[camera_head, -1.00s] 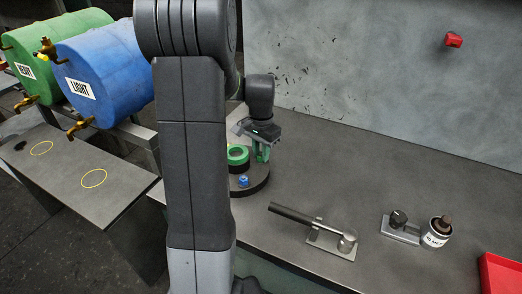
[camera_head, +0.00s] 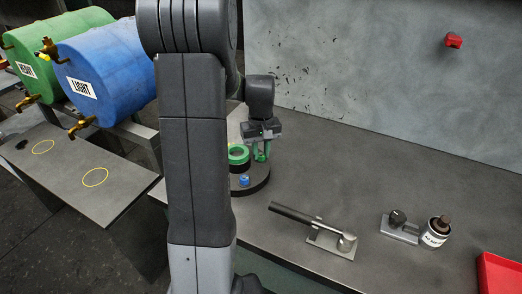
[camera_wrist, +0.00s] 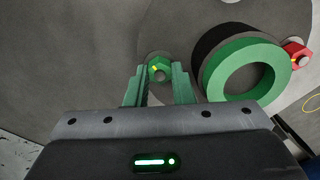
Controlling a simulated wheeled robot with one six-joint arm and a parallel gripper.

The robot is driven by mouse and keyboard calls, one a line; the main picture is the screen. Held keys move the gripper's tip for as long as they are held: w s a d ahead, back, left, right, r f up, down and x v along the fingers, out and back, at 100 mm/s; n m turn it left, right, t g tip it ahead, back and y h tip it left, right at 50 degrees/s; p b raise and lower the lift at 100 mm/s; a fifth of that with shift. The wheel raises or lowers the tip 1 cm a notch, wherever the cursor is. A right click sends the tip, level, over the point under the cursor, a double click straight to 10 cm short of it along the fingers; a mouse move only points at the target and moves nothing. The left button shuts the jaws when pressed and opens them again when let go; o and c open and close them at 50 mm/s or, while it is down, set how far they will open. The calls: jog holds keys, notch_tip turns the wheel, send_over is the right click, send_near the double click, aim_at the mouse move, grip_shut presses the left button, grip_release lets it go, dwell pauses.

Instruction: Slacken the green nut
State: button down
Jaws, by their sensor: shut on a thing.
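The green nut (camera_wrist: 159,68) sits on a stud with a pale round end on a round dark grey base. A small yellow mark shows on the nut's upper left. My gripper (camera_wrist: 160,78) has its two green fingers on either side of the nut and is shut on it. In the head view my gripper (camera_head: 261,155) reaches down at the far right of the round base (camera_head: 257,184). The nut is hard to make out there between the fingers.
A green-faced ring (camera_wrist: 207,83) stands close to the right finger, with a red nut (camera_wrist: 296,53) beyond it. A blue nut (camera_head: 244,180) is at the base's front.

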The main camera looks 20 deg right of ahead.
jog(key=n, duration=0.3)
jog(key=shift+n, duration=2.3)
jog(key=c, duration=1.2)
grip_release()
jog(key=shift+c, duration=0.2)
